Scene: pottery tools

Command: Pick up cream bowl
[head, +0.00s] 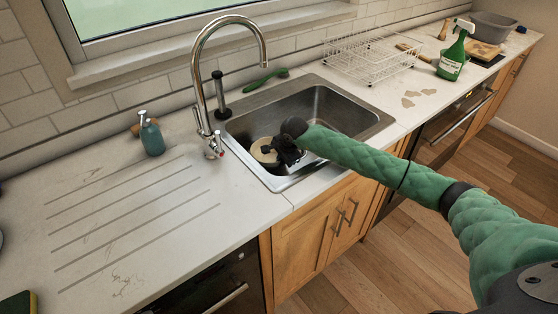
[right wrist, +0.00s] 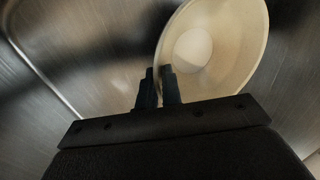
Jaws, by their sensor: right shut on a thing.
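The cream bowl (head: 262,154) is inside the steel sink basin, partly hidden behind my right gripper (head: 276,149) in the head view. In the right wrist view the bowl (right wrist: 232,50) shows its inside, with a paler round base. My right gripper (right wrist: 159,72) is shut on the bowl's near-left rim, one finger on each side of the wall. The bowl looks tilted in the wrist view; I cannot tell if it touches the sink floor. My left gripper is not in view.
The sink (head: 330,106) has raised steel walls around the gripper. A tall curved faucet (head: 202,70) stands at its left. A green brush (head: 265,80), a soap bottle (head: 151,134), a wire rack (head: 372,58) and a green spray bottle (head: 452,58) are on the counter. The left drainboard is mostly clear.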

